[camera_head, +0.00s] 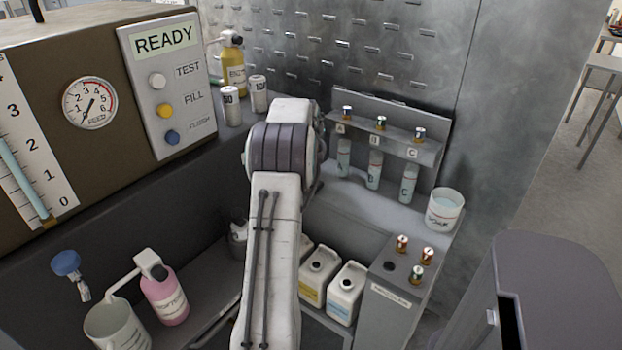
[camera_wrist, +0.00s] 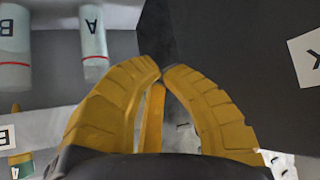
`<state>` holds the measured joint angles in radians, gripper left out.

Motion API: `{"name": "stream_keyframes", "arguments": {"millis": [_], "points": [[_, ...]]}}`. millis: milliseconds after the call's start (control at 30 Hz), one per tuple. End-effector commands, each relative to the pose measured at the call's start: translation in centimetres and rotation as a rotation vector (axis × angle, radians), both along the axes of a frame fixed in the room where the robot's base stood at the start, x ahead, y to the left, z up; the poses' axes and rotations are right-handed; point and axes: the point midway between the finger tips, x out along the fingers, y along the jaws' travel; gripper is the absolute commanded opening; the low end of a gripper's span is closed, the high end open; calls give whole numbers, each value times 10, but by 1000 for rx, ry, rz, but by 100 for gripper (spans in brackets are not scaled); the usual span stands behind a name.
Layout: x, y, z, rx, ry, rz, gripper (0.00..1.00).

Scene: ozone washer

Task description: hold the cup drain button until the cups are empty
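Three clear cups marked A (camera_head: 344,158), B (camera_head: 374,170) and C (camera_head: 408,183) stand below the lettered rack shelf and hold pale blue liquid. Cup A (camera_wrist: 93,45) and cup B (camera_wrist: 14,45) appear upside down at the upper left of the wrist view. I cannot make out a button marked as cup drain; that area may be hidden behind my arm. My gripper (camera_wrist: 163,76) has yellow fingers whose tips come together, with nothing seen between them. It is beside cup A and next to a dark surface. In the head view my arm hides it.
The READY panel (camera_head: 171,82) has white, yellow and blue buttons. A tub (camera_head: 444,210) stands right of the cups. A pink bottle (camera_head: 164,293) and white jugs (camera_head: 346,293) are lower down. A dark surface (camera_wrist: 225,40) fills the wrist view's upper right.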

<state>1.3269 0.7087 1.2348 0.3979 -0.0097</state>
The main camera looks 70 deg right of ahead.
Motion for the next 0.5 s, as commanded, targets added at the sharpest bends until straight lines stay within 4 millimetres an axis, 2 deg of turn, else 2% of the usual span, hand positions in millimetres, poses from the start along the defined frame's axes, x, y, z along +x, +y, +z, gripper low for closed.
{"name": "stream_keyframes", "arguments": {"millis": [267, 500], "points": [[0, 0, -14, 2, 0, 0, 0], [0, 0, -36, 1, 0, 0, 0]]}}
